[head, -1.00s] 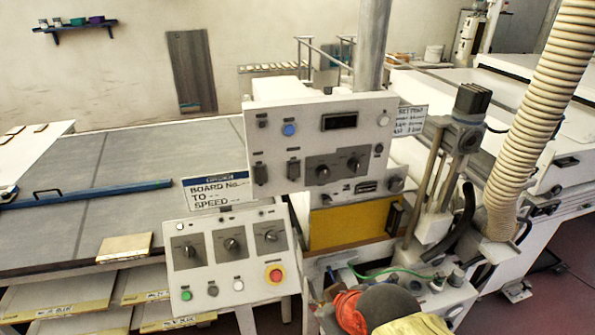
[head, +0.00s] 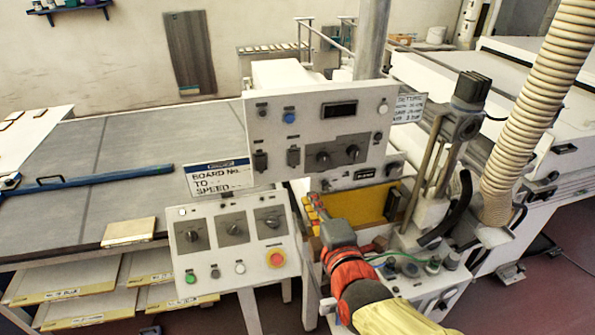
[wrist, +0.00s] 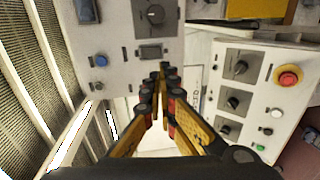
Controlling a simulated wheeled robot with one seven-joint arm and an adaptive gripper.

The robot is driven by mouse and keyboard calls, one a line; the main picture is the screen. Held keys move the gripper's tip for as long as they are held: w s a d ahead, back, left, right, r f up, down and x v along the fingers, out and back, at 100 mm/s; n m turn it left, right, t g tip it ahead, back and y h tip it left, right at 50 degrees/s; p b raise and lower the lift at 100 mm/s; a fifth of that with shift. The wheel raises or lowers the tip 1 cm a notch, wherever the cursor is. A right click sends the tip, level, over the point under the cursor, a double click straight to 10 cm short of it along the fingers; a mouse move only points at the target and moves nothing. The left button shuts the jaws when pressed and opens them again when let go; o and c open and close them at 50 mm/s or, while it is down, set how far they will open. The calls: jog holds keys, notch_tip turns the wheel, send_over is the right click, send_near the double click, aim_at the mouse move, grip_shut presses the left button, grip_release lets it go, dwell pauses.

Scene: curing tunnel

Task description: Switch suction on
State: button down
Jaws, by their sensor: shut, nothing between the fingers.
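The upper control panel (head: 300,115) carries a blue button (head: 289,117), a dark display, two black knobs (head: 323,155) and dark switches; the blue button also shows in the wrist view (wrist: 101,61). The lower panel (head: 215,265) has three rotary knobs (head: 233,229), a red stop button (head: 276,257), a green button (head: 190,278) and white ones. I cannot read any suction label on either panel. My gripper (head: 313,200) is shut and empty, just below the upper panel and right of the lower one. In the wrist view its fingertips (wrist: 164,70) meet close to the upper panel.
A ribbed hose (head: 530,110) and a vertical post mechanism (head: 450,150) stand at right. A yellow plate (head: 365,206) lies behind my arm. The grey conveyor (head: 110,160) at left is mostly clear.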

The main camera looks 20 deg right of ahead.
aim_at(294, 164)
dwell(0.4)
jog(key=w, duration=0.4)
jog(key=w+f, duration=0.1)
jog(key=w, duration=0.9)
jog(key=shift+f, duration=0.35)
jog(key=shift+f+b, duration=0.15)
jog(key=shift+b, duration=0.5)
jog(key=shift+w+f+t+b, duration=0.15)
jog(key=shift+f+t+b, duration=0.15)
jog(key=shift+b, duration=0.75)
jog(key=shift+w+b, duration=0.15)
jog(key=shift+b, duration=0.45)
jog(key=shift+r, duration=0.3)
jog(key=shift+f, duration=0.1)
